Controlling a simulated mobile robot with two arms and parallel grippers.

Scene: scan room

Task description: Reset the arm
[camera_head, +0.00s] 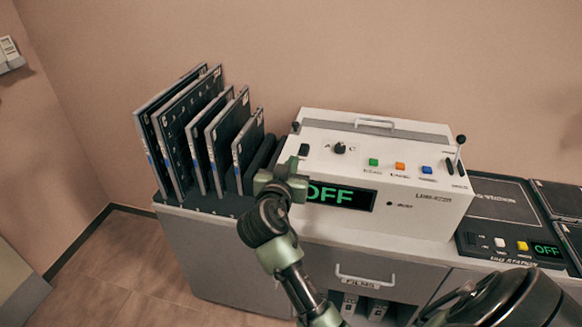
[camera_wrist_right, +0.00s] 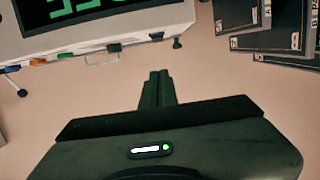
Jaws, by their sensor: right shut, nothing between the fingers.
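My right arm reaches up from the bottom of the head view. Its green-grey gripper (camera_head: 282,180) is in front of the left end of the white control box, beside the film rack. In the right wrist view the fingers (camera_wrist_right: 157,88) are together, with nothing between them and plain wall behind. My left gripper is in neither view.
The white box (camera_head: 420,212) has a knob, coloured buttons, a lever and a display (camera_head: 340,195) reading OFF. Several upright dark films (camera_head: 185,135) stand left of the gripper. A black station panel (camera_head: 500,205) is at right. Cabinets (camera_head: 220,260) stand below.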

